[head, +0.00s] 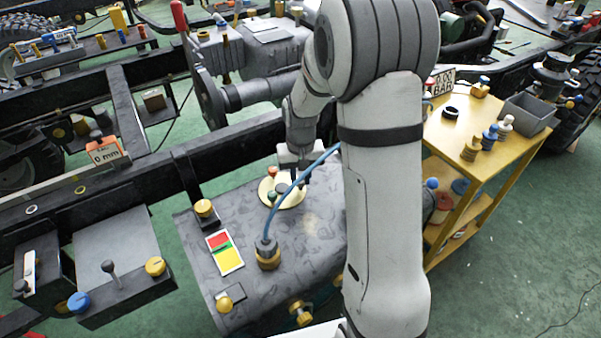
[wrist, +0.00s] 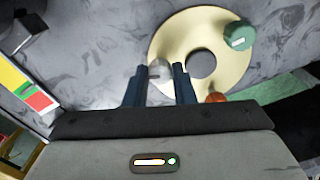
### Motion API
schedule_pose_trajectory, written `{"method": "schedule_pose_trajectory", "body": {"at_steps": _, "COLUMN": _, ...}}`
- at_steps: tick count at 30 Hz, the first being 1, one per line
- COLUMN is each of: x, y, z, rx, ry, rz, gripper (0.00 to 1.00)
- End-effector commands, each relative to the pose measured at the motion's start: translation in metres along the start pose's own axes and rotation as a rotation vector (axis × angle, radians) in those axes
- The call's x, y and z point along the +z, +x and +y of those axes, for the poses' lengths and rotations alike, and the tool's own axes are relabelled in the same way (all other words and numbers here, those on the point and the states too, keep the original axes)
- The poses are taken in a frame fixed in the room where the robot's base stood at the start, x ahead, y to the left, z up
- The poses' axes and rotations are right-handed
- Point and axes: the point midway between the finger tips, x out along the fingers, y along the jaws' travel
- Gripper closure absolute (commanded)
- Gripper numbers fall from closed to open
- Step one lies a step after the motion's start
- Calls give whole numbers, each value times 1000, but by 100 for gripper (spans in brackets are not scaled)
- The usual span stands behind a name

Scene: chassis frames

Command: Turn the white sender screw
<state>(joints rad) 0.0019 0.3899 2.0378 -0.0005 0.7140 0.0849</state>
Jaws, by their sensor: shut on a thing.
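A cream round sender plate (wrist: 177,45) with a dark round centre lies on the grey mottled tank. A green screw (wrist: 238,36) and an orange-red screw (wrist: 215,97) stand on its rim. The white sender screw (wrist: 158,68) sits at the rim's left side in the wrist view. My gripper (wrist: 158,82) is shut on it, with one dark finger on each side; the fingers hide its lower part. In the head view the plate (head: 291,202) is on top of the tank, with my gripper (head: 303,179) over it; the white screw is hidden there.
A blue hose rises from a brass fitting (head: 268,255) and passes close to my gripper. A dark frame rail runs behind. A yellow cart (head: 490,180) stands right.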

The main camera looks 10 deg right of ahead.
Motion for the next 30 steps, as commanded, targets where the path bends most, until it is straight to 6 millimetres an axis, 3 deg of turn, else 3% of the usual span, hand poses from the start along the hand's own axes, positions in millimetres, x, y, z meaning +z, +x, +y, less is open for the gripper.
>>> {"method": "schedule_pose_trajectory", "body": {"at_steps": 15, "x": -1, "y": -1, "z": 0, "rx": 0, "ry": -326, "rz": 2, "gripper": 100}}
{"method": "schedule_pose_trajectory", "body": {"at_steps": 30, "x": -1, "y": -1, "z": 0, "rx": 0, "ry": -382, "rz": 3, "gripper": 100}}
